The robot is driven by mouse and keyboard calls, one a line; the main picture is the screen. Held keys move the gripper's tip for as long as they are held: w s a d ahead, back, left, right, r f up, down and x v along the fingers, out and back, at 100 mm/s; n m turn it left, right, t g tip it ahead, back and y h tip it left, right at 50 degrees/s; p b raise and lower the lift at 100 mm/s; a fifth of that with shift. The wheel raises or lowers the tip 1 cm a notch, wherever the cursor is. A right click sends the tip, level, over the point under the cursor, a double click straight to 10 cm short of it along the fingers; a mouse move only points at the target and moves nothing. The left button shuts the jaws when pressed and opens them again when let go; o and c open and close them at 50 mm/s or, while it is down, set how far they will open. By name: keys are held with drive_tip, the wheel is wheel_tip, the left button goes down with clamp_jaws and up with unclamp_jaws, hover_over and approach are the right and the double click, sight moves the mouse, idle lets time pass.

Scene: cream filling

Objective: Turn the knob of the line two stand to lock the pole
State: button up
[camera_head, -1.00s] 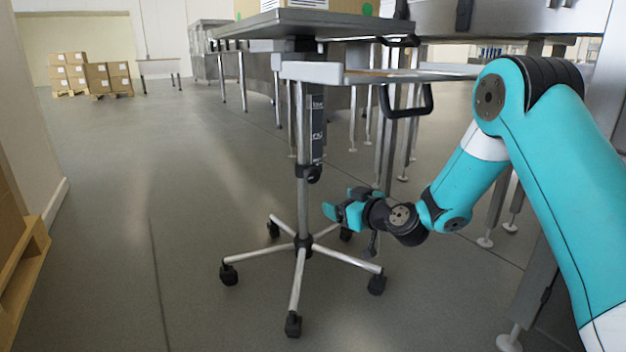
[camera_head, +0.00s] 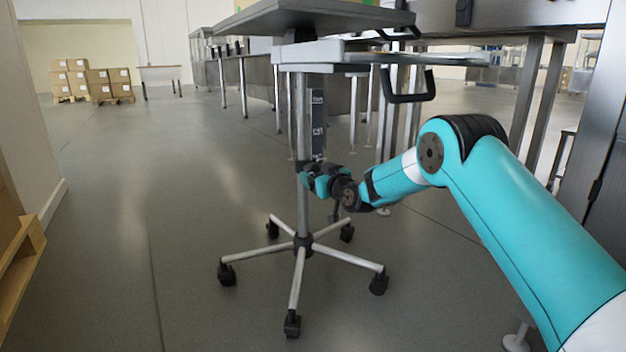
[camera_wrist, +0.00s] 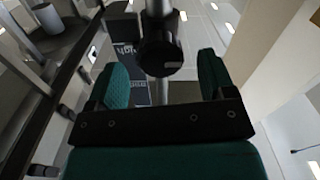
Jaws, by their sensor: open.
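The stand has an upright metal pole (camera_head: 303,215) on a wheeled star base (camera_head: 303,243), with a dark lettered label (camera_head: 318,115) along the pole. In the wrist view the black knob and collar (camera_wrist: 160,50) sit on the pole (camera_wrist: 159,10). My gripper (camera_wrist: 162,80) is open, with one green-padded finger on each side of the knob. I see a gap on both sides, so the fingers are not closed on it. In the head view my gripper (camera_head: 312,178) is at the pole just below the label and hides the knob.
The stand's grey top (camera_head: 310,18) and a black handle loop (camera_head: 407,88) are above my arm. Steel tables (camera_head: 540,95) stand behind and to the right. Boxes on pallets (camera_head: 92,82) are far left. The floor left of the stand is clear.

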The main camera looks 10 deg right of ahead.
sight(315, 171)
drive_tip(key=shift+b+x, duration=0.55)
drive_tip(key=shift+x, duration=1.1)
drive_tip(key=shift+c, duration=0.4)
drive_tip(key=c, duration=0.8)
drive_tip(key=shift+r, duration=0.1)
drive_tip(key=shift+c, duration=0.2)
